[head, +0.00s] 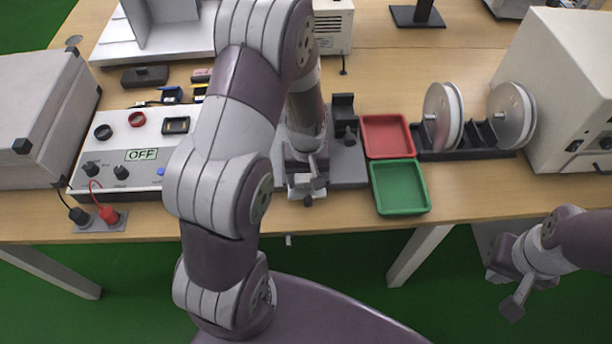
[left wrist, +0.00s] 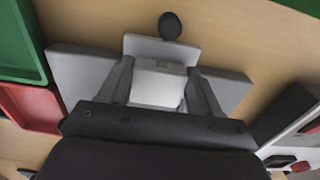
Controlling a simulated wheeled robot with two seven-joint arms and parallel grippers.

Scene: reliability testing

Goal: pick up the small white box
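The small white box (left wrist: 158,84) sits between the two fingers of my left gripper (left wrist: 160,78) in the left wrist view. The fingers lie along its two sides, close to it; whether they press on it cannot be told. In the head view my left gripper (head: 306,180) is low over the grey fixture (head: 346,162), and the box is mostly hidden there by the gripper. My right gripper (head: 507,291) is off the table's front edge at the lower right, its fingers apart and empty.
A red tray (head: 387,136) and a green tray (head: 400,187) are right of the fixture. A rack with silver discs (head: 437,117) stands further right, beside a white machine (head: 575,90). Left are a control panel reading OFF (head: 140,165) and a grey case (head: 35,115).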

